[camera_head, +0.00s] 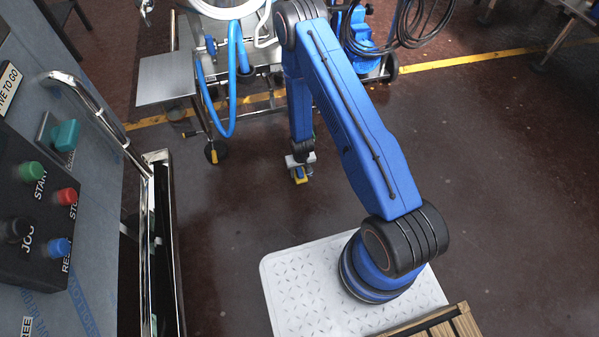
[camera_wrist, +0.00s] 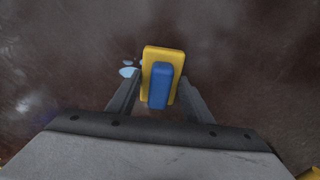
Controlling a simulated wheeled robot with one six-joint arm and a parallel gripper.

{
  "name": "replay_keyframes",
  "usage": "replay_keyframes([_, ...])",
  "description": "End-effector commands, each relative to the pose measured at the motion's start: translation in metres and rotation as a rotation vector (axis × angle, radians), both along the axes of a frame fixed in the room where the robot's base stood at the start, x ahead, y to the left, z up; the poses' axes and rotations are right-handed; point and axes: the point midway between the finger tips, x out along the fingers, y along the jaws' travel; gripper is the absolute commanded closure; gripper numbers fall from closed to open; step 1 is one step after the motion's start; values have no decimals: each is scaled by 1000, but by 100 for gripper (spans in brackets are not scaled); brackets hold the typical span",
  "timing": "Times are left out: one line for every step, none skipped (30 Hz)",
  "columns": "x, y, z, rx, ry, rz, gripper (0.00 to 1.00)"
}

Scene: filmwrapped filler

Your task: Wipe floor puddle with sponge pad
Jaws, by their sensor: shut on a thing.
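My gripper (camera_wrist: 156,95) is shut on a sponge pad (camera_wrist: 151,56), which is yellow with a blue block-shaped grip on top. In the wrist view the two dark fingers close on either side of the blue part. In the head view the sponge pad (camera_head: 300,178) shows small below my gripper (camera_head: 300,166), over the dark red floor. A small pale blue-white patch, perhaps the puddle (camera_wrist: 127,72), shows just left of the pad in the wrist view. I cannot tell whether the pad touches the floor. No puddle is clear in the head view.
A control panel (camera_head: 40,215) and a shiny metal rail (camera_head: 160,250) stand at the left. A yellow floor line (camera_head: 470,60) crosses behind. The floor at right is clear.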

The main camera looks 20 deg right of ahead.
Motion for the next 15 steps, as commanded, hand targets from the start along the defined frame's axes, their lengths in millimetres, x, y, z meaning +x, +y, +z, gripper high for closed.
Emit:
replay_keyframes([0,0,-1,0,0,0,72])
replay_keyframes([0,0,-1,0,0,0,72])
replay_keyframes([0,0,-2,0,0,0,72])
replay_keyframes([0,0,-3,0,0,0,72])
replay_keyframes([0,0,-3,0,0,0,72])
replay_keyframes([0,0,-4,0,0,0,72])
replay_keyframes([0,0,-4,0,0,0,72])
replay_keyframes([0,0,-5,0,0,0,72])
replay_keyframes([0,0,-5,0,1,0,72])
replay_keyframes([0,0,-6,0,1,0,72])
replay_keyframes([0,0,-6,0,1,0,72])
replay_keyframes([0,0,-7,0,1,0,72])
replay_keyframes([0,0,-8,0,1,0,72])
replay_keyframes([0,0,-8,0,1,0,72])
replay_keyframes([0,0,-9,0,1,0,72])
